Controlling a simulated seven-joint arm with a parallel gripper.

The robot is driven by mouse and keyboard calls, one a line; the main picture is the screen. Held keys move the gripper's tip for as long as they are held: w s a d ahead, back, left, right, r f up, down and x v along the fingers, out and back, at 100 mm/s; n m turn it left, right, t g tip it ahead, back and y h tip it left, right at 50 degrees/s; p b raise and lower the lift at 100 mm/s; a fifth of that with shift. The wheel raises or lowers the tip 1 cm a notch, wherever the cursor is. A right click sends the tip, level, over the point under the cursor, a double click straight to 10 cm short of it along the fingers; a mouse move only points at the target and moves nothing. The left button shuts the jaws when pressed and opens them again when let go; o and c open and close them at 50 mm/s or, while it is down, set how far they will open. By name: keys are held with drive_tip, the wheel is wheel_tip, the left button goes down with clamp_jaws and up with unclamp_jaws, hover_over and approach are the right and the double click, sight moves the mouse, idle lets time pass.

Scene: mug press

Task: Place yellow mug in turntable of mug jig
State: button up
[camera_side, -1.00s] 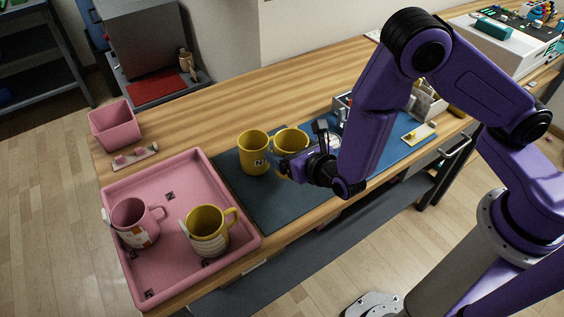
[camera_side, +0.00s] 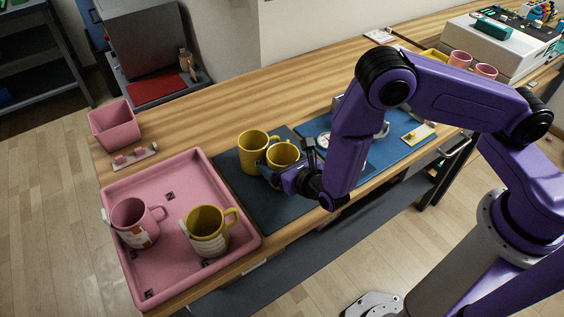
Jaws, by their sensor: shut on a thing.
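A yellow mug (camera_side: 283,154) is at the right of the dark mat (camera_side: 262,208), with my gripper (camera_side: 272,174) shut on it from the front right. The fingers are small here, and I cannot tell whether the mug touches the mat. A second yellow mug (camera_side: 252,150) stands close on its left. A third yellow mug (camera_side: 207,229), with a pale striped band, stands in the pink tray (camera_side: 172,170). The mug jig is on the blue mat (camera_side: 388,152), largely hidden behind my arm; a round white part (camera_side: 323,140) shows left of the arm, but I cannot tell whether it is the turntable.
A pink mug (camera_side: 132,222) stands in the tray. A pink bin (camera_side: 114,125) and a small pink-and-white piece (camera_side: 135,156) are behind it. Pink mugs (camera_side: 460,59) stand at the back right.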

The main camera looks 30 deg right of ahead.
drive_tip(key=o, duration=1.2)
drive_tip(key=shift+f, duration=0.1)
